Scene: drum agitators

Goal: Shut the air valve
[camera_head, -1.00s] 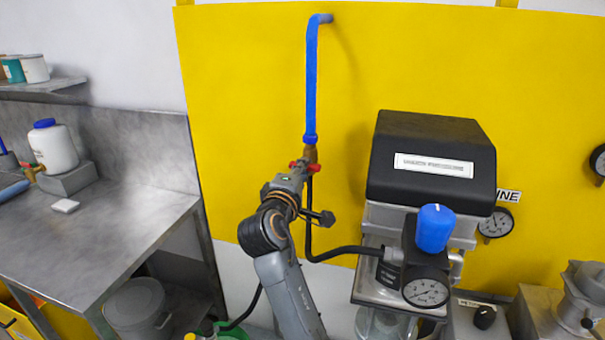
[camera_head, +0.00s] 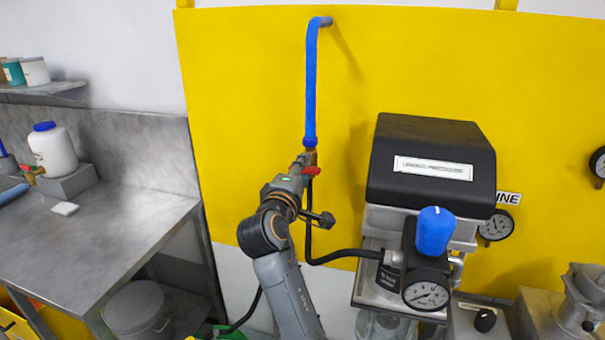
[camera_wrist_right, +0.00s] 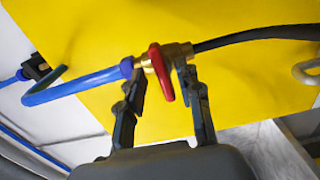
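The air valve has a brass body (camera_wrist_right: 178,53) and a red handle (camera_wrist_right: 160,74). It sits between a blue pipe (camera_head: 311,100) and a black hose (camera_head: 309,215). In the wrist view the handle lies crosswise to the pipe and points toward my gripper. My right gripper (camera_wrist_right: 163,80) is open, one finger on each side of the handle; I cannot tell whether either touches it. In the head view the right gripper (camera_head: 302,163) covers part of the valve, and the handle (camera_head: 312,171) shows at its right. My left gripper is not in view.
A black-topped machine (camera_head: 430,165) with a blue knob (camera_head: 434,229) and a gauge (camera_head: 426,291) stands close right of my arm. A yellow panel (camera_head: 240,100) is behind the valve. A steel table (camera_head: 110,235) is at the left.

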